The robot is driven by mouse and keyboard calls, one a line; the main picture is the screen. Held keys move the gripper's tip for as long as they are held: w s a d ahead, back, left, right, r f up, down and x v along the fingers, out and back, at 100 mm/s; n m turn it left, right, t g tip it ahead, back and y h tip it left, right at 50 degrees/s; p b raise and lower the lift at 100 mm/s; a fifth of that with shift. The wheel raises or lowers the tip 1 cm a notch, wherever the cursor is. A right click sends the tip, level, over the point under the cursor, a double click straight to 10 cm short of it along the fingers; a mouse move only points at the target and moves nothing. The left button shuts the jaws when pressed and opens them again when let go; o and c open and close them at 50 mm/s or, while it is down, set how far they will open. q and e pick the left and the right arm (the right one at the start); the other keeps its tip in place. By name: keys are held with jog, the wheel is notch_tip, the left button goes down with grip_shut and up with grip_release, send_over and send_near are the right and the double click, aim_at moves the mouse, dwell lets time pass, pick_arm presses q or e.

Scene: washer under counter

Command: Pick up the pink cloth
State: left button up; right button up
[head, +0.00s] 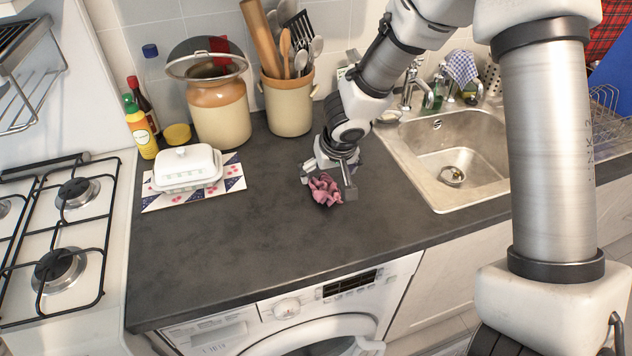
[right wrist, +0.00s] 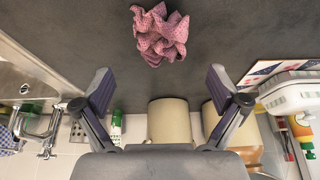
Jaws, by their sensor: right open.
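The pink cloth (head: 325,189) lies crumpled on the dark counter, left of the sink, in the head view. It also shows whole at the top middle of the right wrist view (right wrist: 160,34), with small dots on it. My right gripper (head: 329,185) is at the cloth in the head view and hides part of it. In the right wrist view its two fingers (right wrist: 164,88) are spread wide apart with nothing between them. The cloth lies beyond the fingertips there, apart from both. My left gripper is in neither view.
A white butter dish (head: 188,168) on a patterned mat stands to the left. A utensil crock (head: 289,102) and a larger lidded crock (head: 220,112) stand behind. The sink (head: 462,160) is to the right. The front middle of the counter (head: 240,240) is clear above the washer.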

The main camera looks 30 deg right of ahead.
aim_at(326, 185)
jog(key=shift+s+f, duration=0.2)
jog(key=shift+f, duration=0.25)
jog(key=x, duration=0.5)
jog(key=shift+w+f+b, duration=0.15)
jog(key=shift+w+b, duration=0.05)
jog(key=shift+b, duration=0.2)
jog(key=shift+s, duration=0.15)
jog(key=shift+s+r, duration=0.15)
jog(key=shift+r, duration=0.05)
jog(key=c, duration=0.3)
jog(key=shift+a, duration=0.1)
jog(key=c, duration=0.5)
jog(key=shift+c, duration=0.4)
